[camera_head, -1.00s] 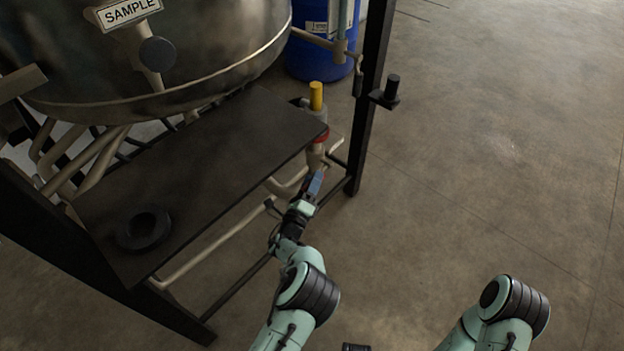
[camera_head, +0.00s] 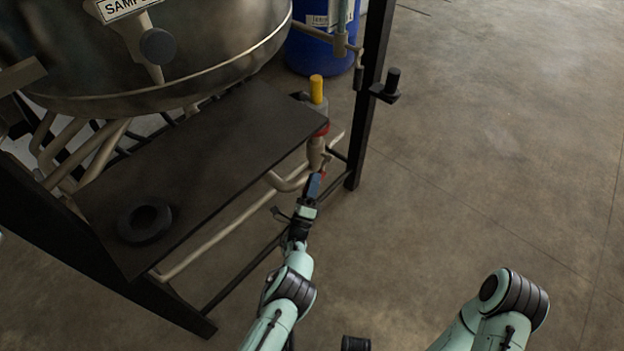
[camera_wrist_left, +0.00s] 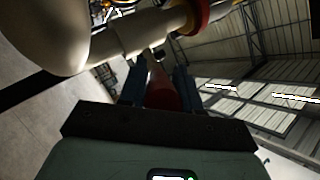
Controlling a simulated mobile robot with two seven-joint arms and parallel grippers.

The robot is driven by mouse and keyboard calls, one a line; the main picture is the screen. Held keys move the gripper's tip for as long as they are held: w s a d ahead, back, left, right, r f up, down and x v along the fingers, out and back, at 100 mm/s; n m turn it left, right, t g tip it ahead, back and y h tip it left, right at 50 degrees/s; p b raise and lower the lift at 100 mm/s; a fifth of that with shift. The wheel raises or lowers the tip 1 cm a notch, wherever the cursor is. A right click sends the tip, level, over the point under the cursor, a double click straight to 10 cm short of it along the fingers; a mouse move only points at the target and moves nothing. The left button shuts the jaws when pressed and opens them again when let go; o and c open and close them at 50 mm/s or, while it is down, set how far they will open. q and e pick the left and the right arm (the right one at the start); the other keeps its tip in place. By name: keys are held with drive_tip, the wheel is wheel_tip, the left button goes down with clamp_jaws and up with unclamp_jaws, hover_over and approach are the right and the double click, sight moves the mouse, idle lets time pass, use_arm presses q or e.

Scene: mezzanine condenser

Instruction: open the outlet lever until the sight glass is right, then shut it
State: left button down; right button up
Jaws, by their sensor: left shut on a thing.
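The outlet lever is a dark red handle (camera_wrist_left: 160,88) under a pale pipe with a red ring, seen in the left wrist view between my two blue fingers. My left gripper (camera_head: 314,184) is shut on it, just below the outlet pipe (camera_head: 316,152) at the shelf's right corner. In the head view the fingers mostly hide the lever. A pale bluish upright tube (camera_head: 342,22) by the frame post may be the sight glass; its top is cut off and no level can be read. My right arm shows at the lower right, but its gripper is out of view.
A steel vessel (camera_head: 200,55) with a sample sign hangs over a dark shelf (camera_head: 215,150). A black ring (camera_head: 145,222) lies on the shelf. A yellow-topped fitting (camera_head: 317,90), a black post (camera_head: 371,90) and a blue drum (camera_head: 318,50) stand near the outlet. Floor at right is clear.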

use_arm(q)
drive_tip(key=shift+w+d+f+n+t+y, duration=0.3)
drive_tip(key=shift+n+t, duration=0.2)
drive_tip(key=shift+t, duration=0.2)
drive_tip(key=shift+a, duration=0.1)
drive_tip(key=c, duration=0.9)
unclamp_jaws()
drive_tip(key=shift+o, duration=0.2)
drive_tip(key=shift+s+a+f, duration=0.1)
drive_tip(key=shift+f, duration=0.05)
